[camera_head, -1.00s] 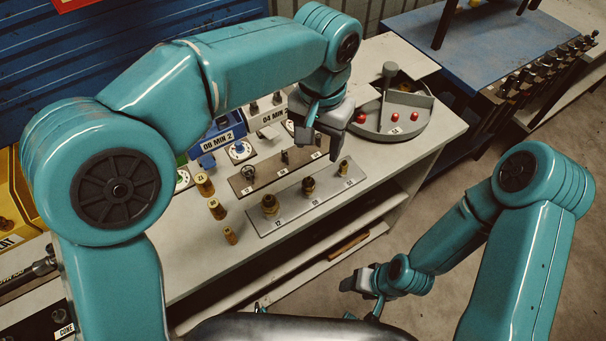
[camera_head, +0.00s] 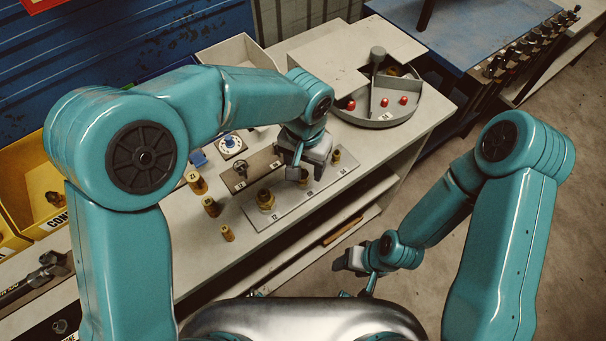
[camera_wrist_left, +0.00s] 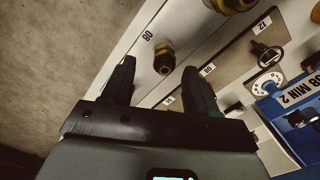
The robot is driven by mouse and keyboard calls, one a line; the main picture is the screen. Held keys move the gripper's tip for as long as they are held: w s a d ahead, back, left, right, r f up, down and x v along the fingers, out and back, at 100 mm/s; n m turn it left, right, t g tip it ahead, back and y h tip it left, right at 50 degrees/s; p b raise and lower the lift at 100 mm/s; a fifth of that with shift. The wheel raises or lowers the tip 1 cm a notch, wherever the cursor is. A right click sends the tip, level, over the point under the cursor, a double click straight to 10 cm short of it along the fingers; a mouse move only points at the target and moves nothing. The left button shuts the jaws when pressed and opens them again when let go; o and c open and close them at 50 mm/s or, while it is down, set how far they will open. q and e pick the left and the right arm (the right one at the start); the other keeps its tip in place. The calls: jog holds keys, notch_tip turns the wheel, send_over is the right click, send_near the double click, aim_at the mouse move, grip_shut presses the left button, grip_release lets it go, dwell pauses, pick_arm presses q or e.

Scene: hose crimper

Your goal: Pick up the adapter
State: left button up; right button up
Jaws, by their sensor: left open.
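Brass adapters stand upright on a grey labelled plate (camera_head: 284,206): one at label 12 (camera_head: 265,200), a middle one (camera_head: 303,182) and one at the far right end (camera_head: 336,157). My left gripper (camera_head: 308,168) is open over the middle adapter and hides much of it in the head view. In the left wrist view, this brass adapter (camera_wrist_left: 164,60) shows just beyond and between the spread fingertips of the left gripper (camera_wrist_left: 160,72), beside a label like 08. The fingers look empty. My right gripper (camera_head: 352,260) hangs off the bench's front; its jaw opening is unclear.
Several loose brass fittings (camera_head: 211,206) stand left of the plate. A darker plate (camera_head: 246,172) with small parts lies behind. A round grey tray (camera_head: 383,116) with red balls sits at right. Yellow bins (camera_head: 40,192) are at left. The bench's front edge is clear.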

aim_at(303, 170)
pick_arm(q)
jog(key=f, duration=0.4)
jog(key=shift+w+a+p, duration=0.3)
jog(key=shift+p, duration=0.05)
jog(key=shift+s+d+f, duration=0.1)
jog(key=shift+f, duration=0.05)
jog(key=shift+s, duration=0.15)
jog(key=shift+w, duration=0.2)
jog(key=c, duration=0.9)
jog(key=shift+s, duration=0.1)
grip_shut()
